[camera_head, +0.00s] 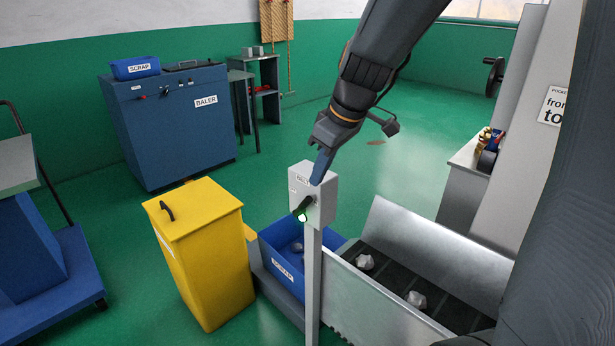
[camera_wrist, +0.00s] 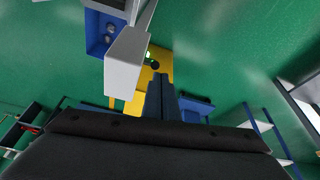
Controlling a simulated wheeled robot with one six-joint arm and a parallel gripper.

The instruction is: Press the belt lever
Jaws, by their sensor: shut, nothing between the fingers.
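The belt lever (camera_head: 302,206) is a short black handle on the front of a grey control box (camera_head: 326,199) labelled BELT, which stands on a thin grey post. A green light glows just below the lever. My gripper (camera_head: 318,180) is shut and empty, its blue fingers pointing down at the box's top edge in the head view. I cannot tell whether they touch it. In the wrist view the shut fingers (camera_wrist: 160,82) are beside the grey box (camera_wrist: 124,62), and the dark lever (camera_wrist: 155,65) and green light show just beyond the fingertips.
A yellow bin (camera_head: 205,255) stands left of the post. A blue scrap crate (camera_head: 283,262) sits behind the post, at the end of a conveyor belt (camera_head: 440,300) carrying crumpled foil pieces. A blue baler (camera_head: 175,125) stands at the back left. Green floor between is clear.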

